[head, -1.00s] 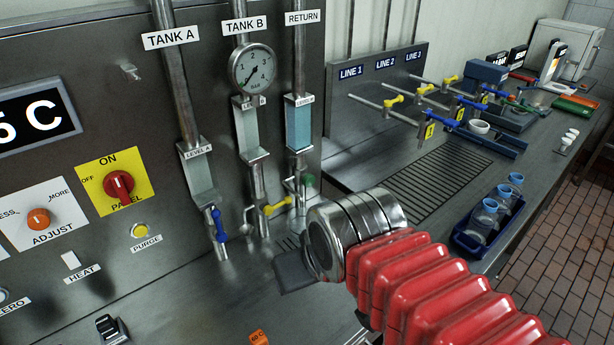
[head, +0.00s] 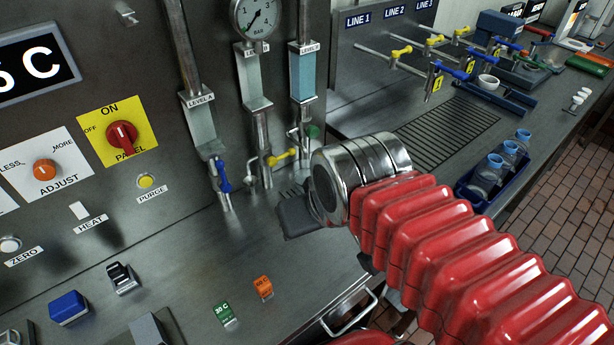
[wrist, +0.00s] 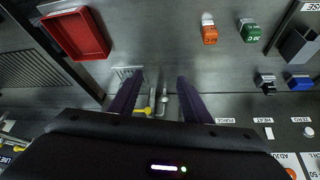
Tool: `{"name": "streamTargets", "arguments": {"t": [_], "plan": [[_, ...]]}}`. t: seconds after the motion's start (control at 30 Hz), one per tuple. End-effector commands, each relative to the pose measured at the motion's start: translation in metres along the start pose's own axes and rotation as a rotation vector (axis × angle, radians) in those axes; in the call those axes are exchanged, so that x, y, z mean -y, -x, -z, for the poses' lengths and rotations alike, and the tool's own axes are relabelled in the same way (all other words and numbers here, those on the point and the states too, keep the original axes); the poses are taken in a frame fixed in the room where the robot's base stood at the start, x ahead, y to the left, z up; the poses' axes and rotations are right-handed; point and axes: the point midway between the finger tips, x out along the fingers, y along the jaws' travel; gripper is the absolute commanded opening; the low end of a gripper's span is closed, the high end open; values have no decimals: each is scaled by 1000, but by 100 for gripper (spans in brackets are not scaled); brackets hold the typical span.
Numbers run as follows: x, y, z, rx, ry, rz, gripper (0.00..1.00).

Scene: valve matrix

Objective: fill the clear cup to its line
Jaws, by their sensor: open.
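My gripper (head: 292,212) is open and empty, low over the steel counter in front of the tank taps. In the wrist view its two dark fingers (wrist: 160,84) stand wide apart, with a yellow tap handle and pipe showing between and beyond them. The Tank A tap has a blue handle (head: 222,176), the middle tap a yellow handle (head: 281,156), and the Return pipe a green knob (head: 313,131). I cannot make out a clear cup for sure; my gripper and wrist hide part of the counter below the taps. Clear vessels with blue tops (head: 490,172) stand in a blue tray (head: 466,197).
An orange block (head: 263,287) and a green block (head: 224,314) lie near the counter's front edge. Line taps (head: 437,70) stand over a drain grille (head: 447,132) at right.

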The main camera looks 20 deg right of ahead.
Motion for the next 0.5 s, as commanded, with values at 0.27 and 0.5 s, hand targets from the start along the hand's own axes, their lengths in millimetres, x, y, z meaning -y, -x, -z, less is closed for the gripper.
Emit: {"name": "streamTargets", "arguments": {"t": [0.27,0.5], "plan": [[0,0,0,0,0,0,24],[0,0,0,0,0,0,7]]}}
